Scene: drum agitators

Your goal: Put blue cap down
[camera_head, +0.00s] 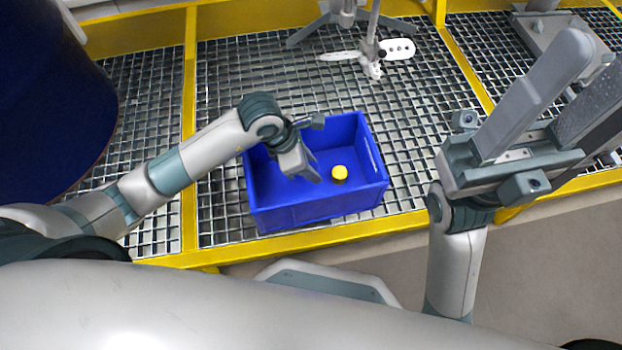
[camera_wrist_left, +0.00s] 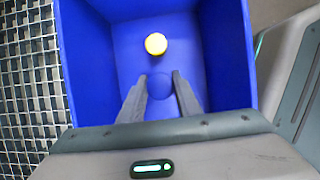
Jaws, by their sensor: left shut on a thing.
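The blue cap (camera_wrist_left: 159,86) is a round disc that shows between the fingertips of my left gripper (camera_wrist_left: 160,88) in the left wrist view. The left gripper (camera_head: 304,170) is shut on it and points down inside the blue crate (camera_head: 310,214). The cap blends with the crate's blue floor, and I cannot tell whether it touches the floor. In the head view I cannot make out the cap. My right gripper (camera_head: 592,65) is at the right, close to the camera, with its fingers apart and nothing seen between them.
A yellow cap (camera_head: 339,173) lies on the crate floor close to the left gripper. The crate walls surround the gripper. A metal agitator (camera_head: 372,60) stands behind on the grating (camera_head: 240,75). A dark blue drum (camera_head: 50,95) stands at the left.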

